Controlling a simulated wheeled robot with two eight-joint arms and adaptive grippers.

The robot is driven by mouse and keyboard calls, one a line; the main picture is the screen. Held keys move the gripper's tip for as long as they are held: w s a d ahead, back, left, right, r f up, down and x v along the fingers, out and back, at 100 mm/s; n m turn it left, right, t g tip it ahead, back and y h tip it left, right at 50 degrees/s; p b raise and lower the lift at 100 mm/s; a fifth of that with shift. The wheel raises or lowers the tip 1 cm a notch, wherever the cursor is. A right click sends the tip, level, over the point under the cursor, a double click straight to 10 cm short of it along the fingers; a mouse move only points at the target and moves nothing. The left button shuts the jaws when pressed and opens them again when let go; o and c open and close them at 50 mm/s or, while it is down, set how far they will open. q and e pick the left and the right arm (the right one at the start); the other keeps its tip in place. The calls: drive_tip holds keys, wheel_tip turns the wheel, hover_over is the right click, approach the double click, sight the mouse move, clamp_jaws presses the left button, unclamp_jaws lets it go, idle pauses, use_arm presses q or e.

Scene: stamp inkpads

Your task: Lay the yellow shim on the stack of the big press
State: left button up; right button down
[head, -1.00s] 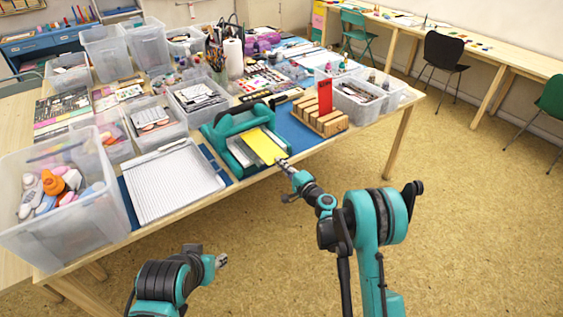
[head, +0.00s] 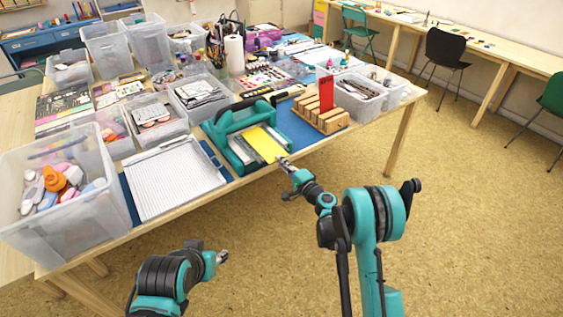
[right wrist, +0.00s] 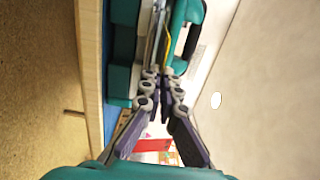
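The big press (head: 228,118) is teal and stands near the table's front edge, with a stack of pale plates (head: 243,151) on its bed. The flat yellow shim (head: 264,143) is over the right part of this stack; I cannot tell whether it touches it. In the right wrist view the shim (right wrist: 168,45) shows edge-on as a thin yellow line running to the fingertips. My right gripper (head: 284,162) is at the shim's near end; its fingers (right wrist: 160,75) are closed together on it. My left gripper (head: 222,257) is low in front of the table, away from the press.
A wooden rack (head: 322,120) holding an upright red plate (head: 326,94) stands right of the press. A paper trimmer (head: 170,180) lies to its left. Clear bins (head: 70,225) crowd the table. The floor in front is free.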

drive_tip(key=shift+f, duration=0.35)
idle(0.3)
drive_tip(key=c, duration=1.6)
unclamp_jaws()
drive_tip(key=shift+c, duration=0.2)
drive_tip(key=shift+s+d, duration=0.1)
drive_tip(key=shift+v, duration=2.35)
